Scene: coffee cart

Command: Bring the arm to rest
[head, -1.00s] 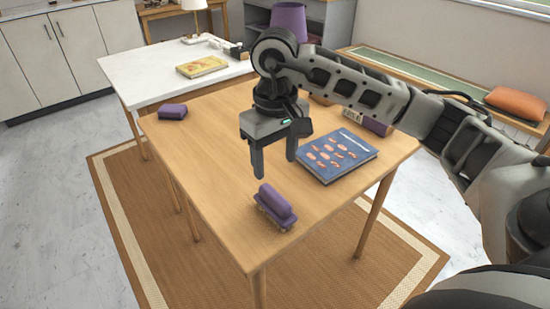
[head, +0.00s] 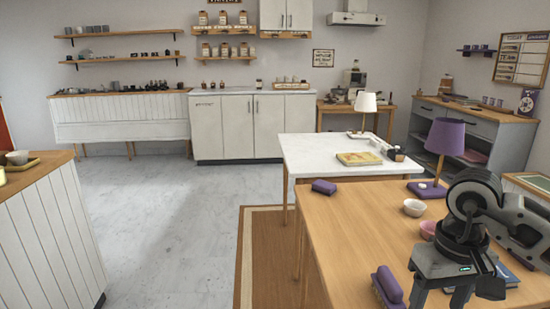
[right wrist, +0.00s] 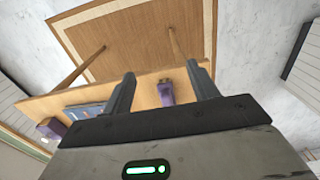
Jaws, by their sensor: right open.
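My right gripper (head: 440,295) is at the lower right of the head view, over the wooden table (head: 350,222). Its jaws are apart and nothing is between them. It also shows open in the right wrist view (right wrist: 160,75). A purple-topped brush (head: 387,288) lies on the table, just left of the gripper in the head view. The brush appears beyond the fingers in the right wrist view (right wrist: 166,93). My left gripper is not in view.
The table also bears a purple block (head: 324,187), a white bowl (head: 414,208), a pink bowl (head: 428,230), a purple lamp (head: 445,140) and a mostly hidden blue book (right wrist: 85,111). A white table (head: 310,150) stands behind. The floor at left is clear.

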